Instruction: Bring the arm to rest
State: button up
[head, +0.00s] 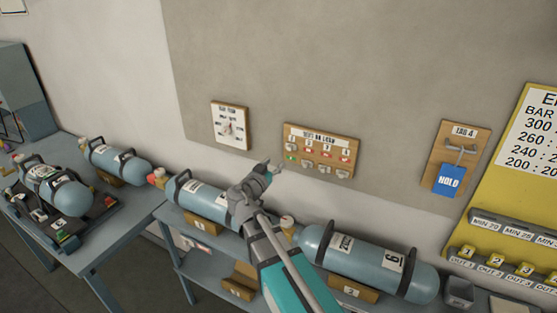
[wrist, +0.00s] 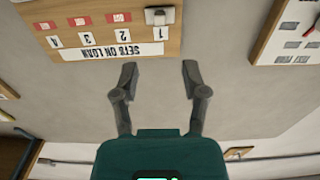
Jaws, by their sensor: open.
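My arm reaches up from the bottom of the head view, and my gripper (head: 274,167) is in front of the wall, near the lower left of the sets on loan board (head: 318,133). In the wrist view my gripper (wrist: 159,72) has its two fingers apart, with nothing between them. Beyond them is bare grey wall. The sets on loan board (wrist: 75,50) shows upside down at the upper left of the wrist view, with a metal piece by its number 1. I cannot tell the gap between fingers and wall.
Blue cylinders (head: 375,268) lie on a shelf below my arm, and others (head: 117,160) lie on the left bench. A dial board (head: 230,118) and a board with a blue HOLD tag (head: 451,181) hang on the wall. A yellow panel (head: 500,190) stands at right.

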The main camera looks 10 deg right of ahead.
jog(key=shift+s+a, duration=0.25)
jog(key=shift+s, duration=0.15)
jog(key=s+d+f+n+g+y+b, duration=0.1)
jog(key=s+d+f+g, duration=0.35)
jog(key=f, duration=0.25)
jog(key=s+d+f+g+y+b, duration=0.1)
jog(key=s+d+f+g+y, duration=0.1)
jog(key=s+d+f+g, duration=0.35)
jog(key=s+a+f+n+g+y+b, duration=0.1)
jog(key=s+a+f+n+g+y, duration=0.2)
jog(key=s+f+n+y, duration=0.3)
jog(key=shift+s+f+g+y, duration=0.8)
jog(key=shift+s+f, duration=0.85)
jog(key=shift+s, duration=0.1)
jog(key=shift+s, duration=0.1)
